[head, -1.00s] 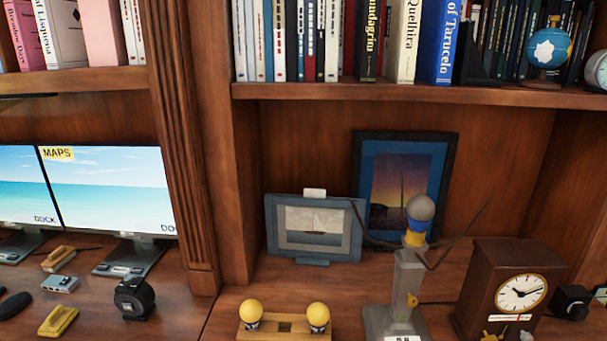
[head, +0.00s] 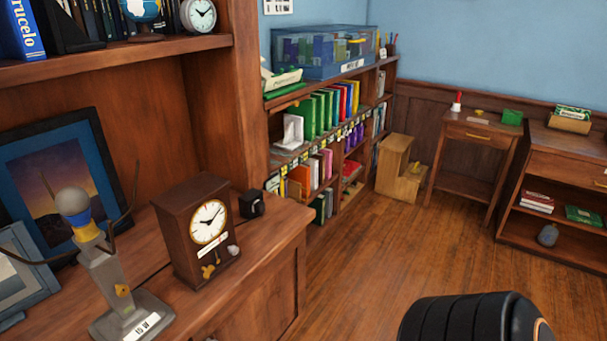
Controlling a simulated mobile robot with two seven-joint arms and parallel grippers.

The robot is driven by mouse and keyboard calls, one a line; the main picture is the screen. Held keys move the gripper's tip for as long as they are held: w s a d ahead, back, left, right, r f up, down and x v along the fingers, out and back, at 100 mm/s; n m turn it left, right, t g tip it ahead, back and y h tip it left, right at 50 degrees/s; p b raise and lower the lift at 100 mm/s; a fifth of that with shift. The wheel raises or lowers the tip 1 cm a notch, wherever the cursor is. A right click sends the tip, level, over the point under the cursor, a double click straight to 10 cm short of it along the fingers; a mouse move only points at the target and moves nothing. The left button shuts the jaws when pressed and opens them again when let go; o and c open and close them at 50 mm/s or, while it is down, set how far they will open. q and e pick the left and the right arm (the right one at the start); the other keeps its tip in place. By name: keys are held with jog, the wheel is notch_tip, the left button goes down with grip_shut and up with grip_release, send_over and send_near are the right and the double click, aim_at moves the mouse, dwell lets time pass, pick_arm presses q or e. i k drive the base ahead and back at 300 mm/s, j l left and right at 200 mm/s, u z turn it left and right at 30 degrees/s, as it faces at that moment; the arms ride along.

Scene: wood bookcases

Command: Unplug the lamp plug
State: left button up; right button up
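The lamp (head: 106,268) stands on the desk at the lower left of the head view. It has a grey post, a yellow collar and a grey bulb (head: 72,201), with a small yellow piece on its post and a white label on its base. No lamp plug or socket can be made out. A small black box with a round front (head: 252,204) sits behind the clock; I cannot tell what it is. Neither of my grippers is in view.
A wooden clock (head: 196,230) stands right of the lamp, near the desk edge. A framed picture (head: 60,180) leans behind the lamp. A low bookcase (head: 345,118), step stool (head: 398,175) and side table (head: 478,140) line the back. Wooden floor (head: 365,265) is open in the middle.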

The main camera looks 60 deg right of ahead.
aim_at(259, 207)
jog(key=z, duration=1.45)
jog(key=i+l+u, duration=0.15)
jog(key=l, duration=0.4)
jog(key=i+l+u, duration=0.15)
jog(key=i+l, duration=0.15)
jog(key=l, duration=0.25)
jog(key=i+l+u, duration=0.15)
jog(key=l, duration=0.45)
jog(key=i+l+u, duration=0.15)
jog(key=l, duration=0.45)
jog(key=i+l+u, duration=0.15)
jog(key=l, duration=0.45)
jog(key=i+l+u, duration=0.15)
jog(key=l, duration=0.5)
jog(key=l+u, duration=0.15)
jog(key=l, duration=0.5)
jog(key=i, duration=0.15)
